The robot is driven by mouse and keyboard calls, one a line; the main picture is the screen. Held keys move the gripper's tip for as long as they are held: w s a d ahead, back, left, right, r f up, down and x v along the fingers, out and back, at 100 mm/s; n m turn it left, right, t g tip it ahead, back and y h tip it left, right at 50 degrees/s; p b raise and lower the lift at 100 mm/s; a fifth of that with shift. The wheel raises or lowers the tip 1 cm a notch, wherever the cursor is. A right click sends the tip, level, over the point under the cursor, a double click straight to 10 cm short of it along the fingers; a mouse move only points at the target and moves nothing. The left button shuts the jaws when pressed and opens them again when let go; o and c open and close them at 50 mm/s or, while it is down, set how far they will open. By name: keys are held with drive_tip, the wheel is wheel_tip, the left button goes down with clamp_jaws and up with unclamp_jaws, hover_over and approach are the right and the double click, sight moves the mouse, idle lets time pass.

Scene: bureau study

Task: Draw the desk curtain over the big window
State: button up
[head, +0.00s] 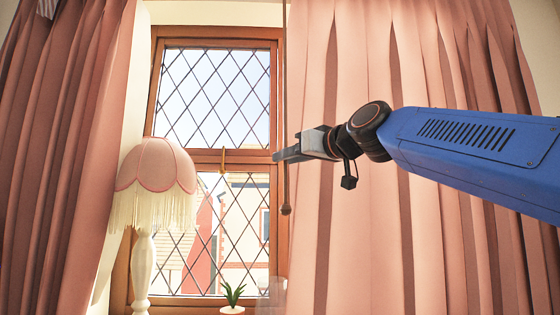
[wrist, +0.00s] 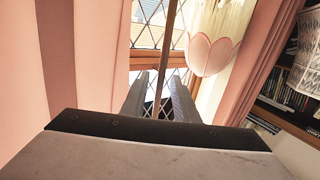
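The big window (head: 215,100) has a wooden frame and diamond lattice panes. A pink curtain (head: 440,240) hangs bunched over its right side, and another pink curtain (head: 60,150) hangs at its left; the glass between is uncovered. A thin brown draw rod (head: 286,190) hangs along the right curtain's inner edge and ends in a small knob. My gripper (head: 280,155) reaches in from the right at the rod's lower part. In the wrist view its two fingers (wrist: 160,95) stand apart, with the rod (wrist: 168,55) showing in the gap between them. Whether either finger touches it is unclear.
A fringed pink lamp (head: 155,165) on a white stem stands before the window's left side; its shade also shows in the wrist view (wrist: 211,54). A small potted plant (head: 232,296) and a clear glass item (head: 271,294) are low in front. Bookshelves (wrist: 290,95) lie at right.

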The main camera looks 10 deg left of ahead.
drive_tip(key=v, duration=1.2)
drive_tip(key=shift+s, duration=0.1)
drive_tip(key=shift+f, duration=0.1)
drive_tip(key=s+d+f+m+g+h, duration=0.1)
drive_tip(key=d+f+m+h, duration=0.15)
drive_tip(key=d+f, duration=0.6)
drive_tip(key=s+d+f+m+h, duration=0.1)
drive_tip(key=d+f+h, duration=0.25)
drive_tip(key=f, duration=1.05)
drive_tip(key=s+d+f+m+g+h, duration=0.1)
drive_tip(key=d+f+m+h, duration=0.1)
drive_tip(key=d+f, duration=0.65)
drive_tip(key=s+d+f+m+g+h, duration=0.1)
drive_tip(key=s+d+f, duration=0.3)
drive_tip(key=f, duration=0.7)
drive_tip(key=s+d+f+m+g+h, duration=0.1)
drive_tip(key=s+d+f+m+h, duration=0.1)
drive_tip(key=s+d+f, duration=0.3)
drive_tip(key=s+d+f+m+g+h, duration=0.2)
drive_tip(key=s+d+f, duration=0.3)
drive_tip(key=f, duration=1.3)
drive_tip(key=s+h, duration=0.1)
drive_tip(key=s, duration=0.3)
drive_tip(key=shift+s+f, duration=0.25)
drive_tip(key=shift+f, duration=0.15)
